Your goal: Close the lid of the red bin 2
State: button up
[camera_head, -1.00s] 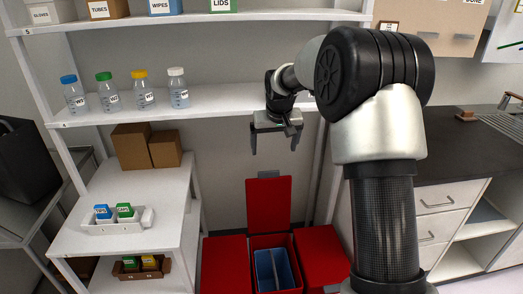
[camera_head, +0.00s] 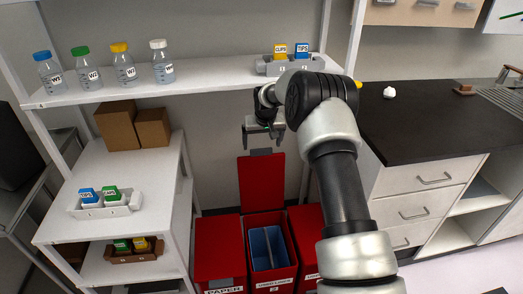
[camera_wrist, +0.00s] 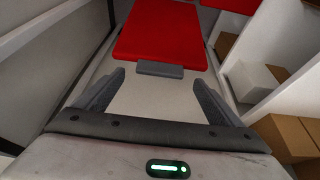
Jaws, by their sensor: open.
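The middle red bin (camera_head: 287,275), with a "2" on its front label, stands open on the floor with a blue divided insert (camera_head: 268,247) inside. Its red lid (camera_head: 262,183) stands upright at the back, with a grey tab (camera_head: 266,152) on its top edge. My gripper (camera_head: 264,142) is open and empty, just above the lid's top edge. In the wrist view the lid (camera_wrist: 163,33) lies beyond my gripper (camera_wrist: 159,78), with its grey tab (camera_wrist: 160,69) between the fingertips. I see no clear contact.
Red bins with shut lids flank it: one labelled PAPER (camera_head: 220,250) and another (camera_head: 307,235) partly behind my arm. A white shelf (camera_head: 210,80) with bottles is above, a white rack (camera_head: 130,185) left, and a dark-topped counter (camera_head: 430,125) right.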

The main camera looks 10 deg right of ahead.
aim_at(261, 149)
jog(key=shift+x, duration=2.15)
jog(key=shift+c, duration=0.4)
jog(key=c, duration=1.4)
